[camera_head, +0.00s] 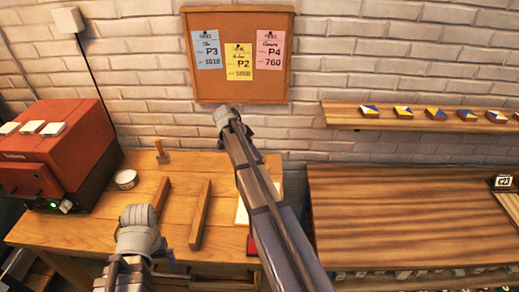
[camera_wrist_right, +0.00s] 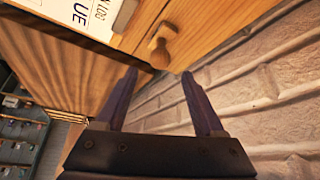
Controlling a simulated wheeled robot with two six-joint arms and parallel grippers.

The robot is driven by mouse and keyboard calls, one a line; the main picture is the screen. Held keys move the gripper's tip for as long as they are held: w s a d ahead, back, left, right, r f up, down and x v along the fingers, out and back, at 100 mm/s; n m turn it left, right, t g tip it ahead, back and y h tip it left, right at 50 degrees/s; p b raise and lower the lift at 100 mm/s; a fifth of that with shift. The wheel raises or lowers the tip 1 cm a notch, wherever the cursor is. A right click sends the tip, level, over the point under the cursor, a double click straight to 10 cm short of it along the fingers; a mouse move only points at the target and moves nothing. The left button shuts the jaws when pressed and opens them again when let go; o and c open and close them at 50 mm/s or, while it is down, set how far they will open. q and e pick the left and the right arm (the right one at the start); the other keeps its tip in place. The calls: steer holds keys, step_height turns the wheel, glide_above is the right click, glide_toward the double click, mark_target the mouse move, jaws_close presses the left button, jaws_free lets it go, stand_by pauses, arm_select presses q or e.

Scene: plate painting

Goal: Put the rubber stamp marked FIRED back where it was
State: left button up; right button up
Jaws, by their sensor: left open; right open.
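A wooden stamp (camera_wrist_right: 162,46) with a rounded, dark-tipped handle shows in the right wrist view, on the table close to its edge. My right gripper (camera_wrist_right: 158,74) is open, its fingertips on either side of the handle's end, with nothing clearly held. I cannot tell whether they touch it. A wooden-handled stamp-like object (camera_head: 161,152) stands at the back of the left table in the head view. No FIRED mark is readable on either. My right arm covers part of the table's right end. My left gripper (camera_head: 140,225) is open over the table's front; its fingers are mostly hidden.
A red kiln-like box (camera_head: 60,150) stands on the left, beside a small white tin (camera_head: 125,179). Two wooden bars (camera_head: 201,213) lie mid-table. A pinned corkboard (camera_head: 239,85) hangs behind. A tile shelf (camera_head: 420,121) and a mostly bare dark table (camera_head: 400,215) are at right.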

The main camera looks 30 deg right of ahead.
arm_select(q)
step_height(320, 180, up, 4)
steer(key=p, duration=0.3)
steer(key=shift+r, duration=0.1)
arm_select(e)
steer(key=v, duration=0.5)
